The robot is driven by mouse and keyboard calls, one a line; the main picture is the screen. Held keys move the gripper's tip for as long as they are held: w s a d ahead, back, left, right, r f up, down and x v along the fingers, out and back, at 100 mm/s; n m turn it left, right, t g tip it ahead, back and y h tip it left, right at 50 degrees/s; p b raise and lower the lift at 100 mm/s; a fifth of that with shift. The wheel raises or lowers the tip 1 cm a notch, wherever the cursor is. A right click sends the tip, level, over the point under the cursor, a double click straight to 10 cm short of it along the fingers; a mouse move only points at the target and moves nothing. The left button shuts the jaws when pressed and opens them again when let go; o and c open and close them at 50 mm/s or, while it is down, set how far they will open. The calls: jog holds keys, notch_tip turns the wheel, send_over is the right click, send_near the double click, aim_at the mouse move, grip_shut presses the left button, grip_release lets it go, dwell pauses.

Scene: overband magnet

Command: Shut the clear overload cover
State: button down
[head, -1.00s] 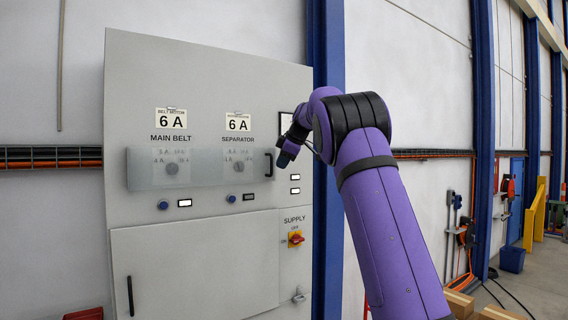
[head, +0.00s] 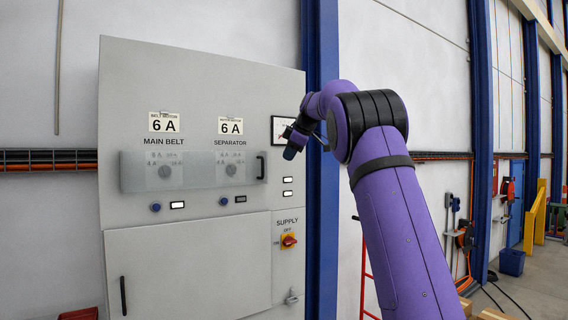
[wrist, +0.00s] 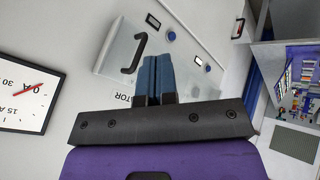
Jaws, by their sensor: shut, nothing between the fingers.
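The clear overload cover (head: 196,170) is a long see-through panel across the front of the grey cabinet, over the two dials. Its black handle (head: 261,166) is at its right end; it also shows in the wrist view (wrist: 134,53). I cannot tell whether the cover lies fully flush. My gripper (head: 290,153) is to the right of the handle, apart from it in the picture. In the wrist view its blue fingers (wrist: 157,78) are together and empty, and they hide part of the cover's end.
A gauge with a red needle (wrist: 24,95) is beside the cover. Blue buttons (head: 155,208) sit below it. A red supply switch (head: 289,241) is lower right, above a latch (head: 292,297). A blue column (head: 322,110) stands behind the cabinet's right side.

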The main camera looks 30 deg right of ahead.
jog(key=r, duration=0.1)
jog(key=s+d+r, duration=0.1)
jog(key=r, duration=0.1)
jog(key=s+d+r, duration=0.1)
jog(key=shift+d+r, duration=0.2)
dwell(0.4)
jog(key=s+a+f+m+g, duration=0.1)
jog(key=s+a+f+m, duration=0.25)
jog(key=s+a, duration=0.7)
jog(key=s+a+f+m, duration=0.35)
jog(key=s+a, duration=0.55)
jog(key=s, duration=0.3)
jog(key=s+a+f+m, duration=0.2)
jog(key=s+a+f, duration=0.2)
jog(key=s+f, duration=0.5)
jog(key=s+a+f+m+g+h, duration=0.1)
jog(key=s+a+f, duration=0.3)
jog(key=s+f, duration=0.5)
jog(key=s+m, duration=0.1)
jog(key=s, duration=0.2)
jog(key=shift+s, duration=0.25)
